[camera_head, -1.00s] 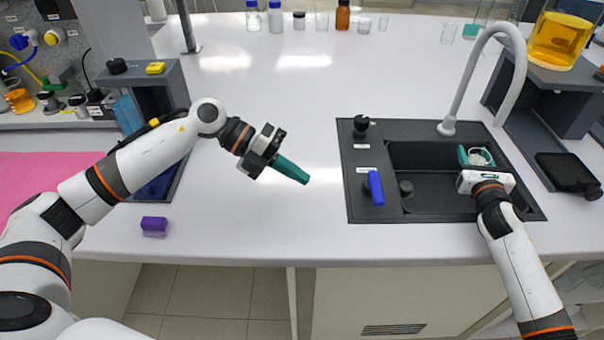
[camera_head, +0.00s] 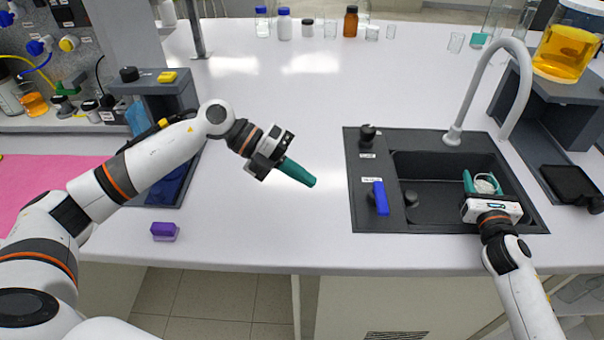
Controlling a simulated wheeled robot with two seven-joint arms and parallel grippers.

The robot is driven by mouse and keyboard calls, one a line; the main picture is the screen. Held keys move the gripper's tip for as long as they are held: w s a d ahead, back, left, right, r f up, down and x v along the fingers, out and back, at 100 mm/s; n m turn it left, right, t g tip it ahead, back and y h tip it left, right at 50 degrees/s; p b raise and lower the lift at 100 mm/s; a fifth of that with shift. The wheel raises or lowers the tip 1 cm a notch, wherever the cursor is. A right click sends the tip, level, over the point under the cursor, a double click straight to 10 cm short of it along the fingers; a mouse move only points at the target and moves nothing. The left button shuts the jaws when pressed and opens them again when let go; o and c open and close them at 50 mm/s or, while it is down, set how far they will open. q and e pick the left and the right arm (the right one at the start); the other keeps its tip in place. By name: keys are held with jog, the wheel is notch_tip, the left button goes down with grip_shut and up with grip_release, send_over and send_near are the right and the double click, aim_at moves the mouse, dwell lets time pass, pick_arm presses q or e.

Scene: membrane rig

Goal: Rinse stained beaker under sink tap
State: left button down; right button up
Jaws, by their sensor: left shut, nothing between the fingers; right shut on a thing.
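The black sink (camera_head: 440,165) is set into the bench at the right, with a tall grey curved tap (camera_head: 466,95) behind its basin. A blue lever (camera_head: 380,198) and a black knob (camera_head: 367,136) stand on the panel left of the basin. My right gripper (camera_head: 482,180) is over the right part of the basin, its teal fingers shut on a small pale beaker (camera_head: 487,186). The beaker is partly hidden; its stain cannot be made out. No water stream is visible. My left gripper (camera_head: 314,182) is shut and empty above the bench, left of the sink.
A grey stand with an amber-filled container (camera_head: 566,45) is right of the sink. A purple block (camera_head: 164,231) lies near the front edge at left. A pink mat (camera_head: 50,185) is further left. Bottles and glassware (camera_head: 284,24) line the back. The middle bench is clear.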

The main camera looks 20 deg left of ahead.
jog(key=shift+a+p+v, duration=0.15)
jog(key=shift+p+v, duration=0.05)
jog(key=shift+v, duration=0.6)
jog(key=shift+a+p+v, duration=0.1)
jog(key=shift+p+v, duration=0.1)
jog(key=shift+v, duration=0.6)
jog(key=shift+s+r, duration=0.1)
jog(key=shift+r, duration=0.05)
jog(key=shift+s+r+p, duration=0.4)
jog(key=shift+p, duration=0.3)
jog(key=s+r+p, duration=0.2)
jog(key=s+p, duration=0.1)
jog(key=shift+s+d+r, duration=0.15)
jog(key=shift+r, duration=0.2)
jog(key=shift+s+r+p, duration=0.2)
jog(key=shift+s+p, duration=0.1)
jog(key=shift+s, duration=0.15)
jog(key=shift+w, duration=0.1)
jog(key=shift+f, duration=0.1)
dwell(0.3)
